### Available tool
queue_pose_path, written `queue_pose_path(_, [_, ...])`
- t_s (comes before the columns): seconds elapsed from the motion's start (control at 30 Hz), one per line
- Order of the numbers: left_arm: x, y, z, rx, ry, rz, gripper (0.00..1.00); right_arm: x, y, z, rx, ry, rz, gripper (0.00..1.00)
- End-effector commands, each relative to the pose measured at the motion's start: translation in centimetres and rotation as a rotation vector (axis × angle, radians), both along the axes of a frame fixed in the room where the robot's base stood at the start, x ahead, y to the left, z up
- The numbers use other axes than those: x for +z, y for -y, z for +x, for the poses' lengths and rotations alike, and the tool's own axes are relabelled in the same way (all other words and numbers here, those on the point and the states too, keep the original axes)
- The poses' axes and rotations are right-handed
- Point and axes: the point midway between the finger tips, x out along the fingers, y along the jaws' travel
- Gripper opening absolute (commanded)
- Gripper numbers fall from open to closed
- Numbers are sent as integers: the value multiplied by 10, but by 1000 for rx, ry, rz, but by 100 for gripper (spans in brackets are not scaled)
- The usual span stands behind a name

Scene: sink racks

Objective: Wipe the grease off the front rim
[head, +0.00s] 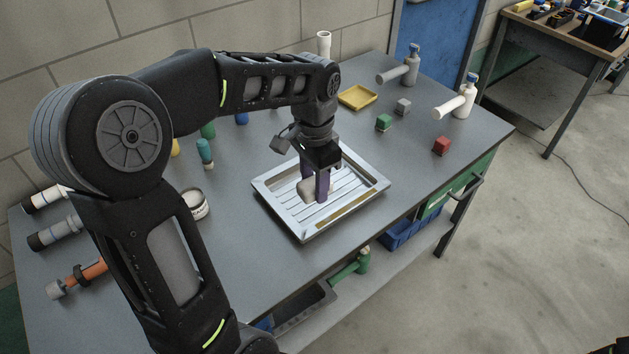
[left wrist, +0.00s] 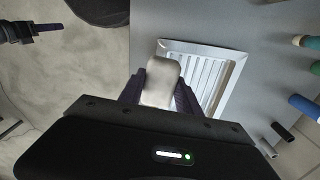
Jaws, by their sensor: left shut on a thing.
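A shallow metal tray with a ridged floor (head: 277,211) lies on the grey workbench. A brownish grease streak (head: 346,212) runs along its front rim. My left gripper (head: 315,190) points down over the tray, shut on a pale off-white block-like pad (head: 305,190). The pad is behind the streak in the head view; I cannot tell whether it touches the tray. In the left wrist view the pad (left wrist: 162,82) sits between the purple fingers, overlapping the tray's corner (left wrist: 180,45). A dark gripper, apparently my right one (left wrist: 25,32), shows at that view's upper left; its jaws are unclear.
A yellow dish (head: 358,97), a green block (head: 384,122), a grey block (head: 403,106) and a red block (head: 441,146) lie behind and right. A white tin (head: 195,204) is left.

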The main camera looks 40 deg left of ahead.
Motion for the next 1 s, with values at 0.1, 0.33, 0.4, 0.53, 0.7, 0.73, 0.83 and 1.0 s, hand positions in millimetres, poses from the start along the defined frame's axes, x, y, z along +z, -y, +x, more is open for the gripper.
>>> queue_pose_path(0.1, [-10, 0, 0, 1, 0, 0, 2, -8, -1, 0, 0, 3, 2, 36])
queue_pose_path(0.33, [-35, 0, 0, 1, -1, -1, 2, -26, -3, 1, 1, 9, 7, 36])
queue_pose_path(0.4, [-41, 0, 0, 1, -1, -1, 2, -30, -3, 2, 1, 11, 7, 36])
queue_pose_path(0.53, [-48, 0, 0, 1, -1, -1, 2, -35, -3, 3, 2, 15, 10, 36])
queue_pose_path(0.7, [-49, 0, 0, 1, 0, 0, 2, -35, -4, 3, 3, 16, 11, 36])
queue_pose_path(0.73, [-49, 0, 0, 1, 0, 0, 2, -35, -4, 3, 3, 16, 11, 36])
queue_pose_path(0.83, [-49, 0, 0, 1, 0, 0, 2, -34, -4, 3, 3, 16, 11, 36])
queue_pose_path(1.0, [-46, 2, 3, -1, 0, -1, 2, -29, -3, 3, 2, 15, 10, 36])
